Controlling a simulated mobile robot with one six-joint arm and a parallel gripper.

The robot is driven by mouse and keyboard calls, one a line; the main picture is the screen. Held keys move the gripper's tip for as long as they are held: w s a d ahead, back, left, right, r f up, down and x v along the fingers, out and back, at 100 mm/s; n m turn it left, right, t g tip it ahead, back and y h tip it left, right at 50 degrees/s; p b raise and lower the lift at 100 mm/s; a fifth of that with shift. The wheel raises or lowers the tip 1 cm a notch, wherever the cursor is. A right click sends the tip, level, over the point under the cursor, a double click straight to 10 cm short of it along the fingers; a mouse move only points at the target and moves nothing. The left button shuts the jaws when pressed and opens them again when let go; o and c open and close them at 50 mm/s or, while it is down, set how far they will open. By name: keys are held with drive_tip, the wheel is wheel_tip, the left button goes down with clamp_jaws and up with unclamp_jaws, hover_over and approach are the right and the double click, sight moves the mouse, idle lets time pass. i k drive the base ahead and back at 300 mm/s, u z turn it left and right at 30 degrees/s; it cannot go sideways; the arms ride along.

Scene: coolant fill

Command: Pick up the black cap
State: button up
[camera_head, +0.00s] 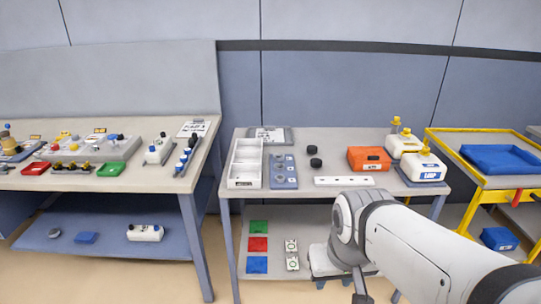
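Two small black round caps lie on the grey top of the middle bench, one behind the other: the rear black cap (312,149) and the front black cap (316,162). Which one is meant I cannot tell. My arm reaches in from the lower right, and its end bends down in front of the bench. A dark part at that end, perhaps my gripper (362,297), is at the bottom edge, low and well apart from the caps. Its fingers are too unclear to tell whether they are open or shut.
Left of the caps are a white compartment tray (245,183) and a grey-blue holed plate (283,184). A white strip (344,181) lies in front. An orange box (356,163) and white containers (423,176) stand to the right. A yellow-framed cart (474,181) is beyond.

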sight(316, 163)
drive_tip(key=z, duration=0.35)
drive_tip(key=i, duration=1.55)
drive_tip(key=z, duration=0.35)
